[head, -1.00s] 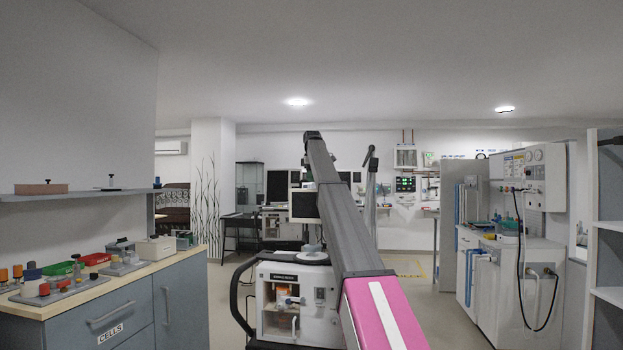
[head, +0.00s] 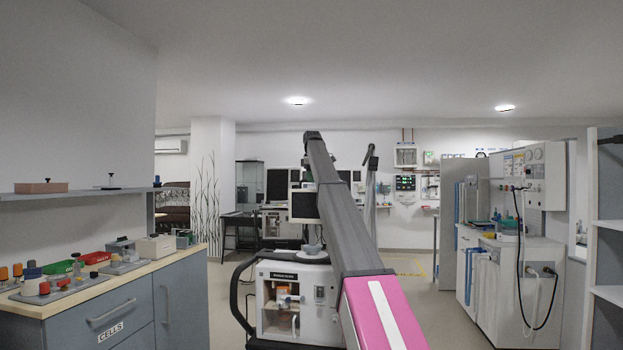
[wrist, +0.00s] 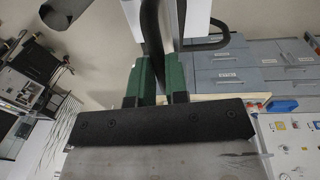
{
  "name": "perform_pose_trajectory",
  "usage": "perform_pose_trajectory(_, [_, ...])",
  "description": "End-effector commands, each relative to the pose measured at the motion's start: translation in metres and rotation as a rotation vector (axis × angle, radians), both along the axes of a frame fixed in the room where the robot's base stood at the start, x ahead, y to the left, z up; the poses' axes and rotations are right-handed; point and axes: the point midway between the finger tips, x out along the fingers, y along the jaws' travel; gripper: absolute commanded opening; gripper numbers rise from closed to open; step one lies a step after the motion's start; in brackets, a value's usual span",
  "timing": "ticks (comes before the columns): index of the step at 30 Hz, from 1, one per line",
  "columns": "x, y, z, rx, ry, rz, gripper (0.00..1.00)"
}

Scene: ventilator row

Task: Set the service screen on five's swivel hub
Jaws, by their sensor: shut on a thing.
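My gripper (wrist: 161,95) shows in the wrist view, its two green-padded fingers shut on the service screen. The held part has a black bar with screws (wrist: 150,124) along its edge and a grey panel (wrist: 165,163) running out of the frame. In the head view a small dark screen with a pale edge (head: 303,205) shows beside my arm, above the white ventilator (head: 285,305); I cannot tell for sure that it is the held one. A grey-blue rounded piece (head: 311,249), perhaps the swivel hub, sits on the ventilator's top, apart from that screen. My arm hides the ventilator's right side.
A counter (head: 180,265) with colourful parts and trays stands at the left. A tall white machine with hoses (head: 510,280) stands at the right, beside shelving (head: 608,245). Open floor (head: 420,290) lies between. Desks with monitors are at the back.

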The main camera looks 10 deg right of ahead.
Motion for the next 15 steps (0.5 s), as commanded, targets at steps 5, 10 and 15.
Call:
perform_pose_trajectory(5, [0.0003, 0.0, -0.0003, 0.0, -0.003, 0.0, 0.0])
perform_pose_trajectory(10, [0.0002, 0.0, -0.0025, 0.0, -0.003, 0.0, 0.0])
perform_pose_trajectory(15, [0.0, 0.0001, -0.0048, 0.0, -0.002, 0.0, 0.0])
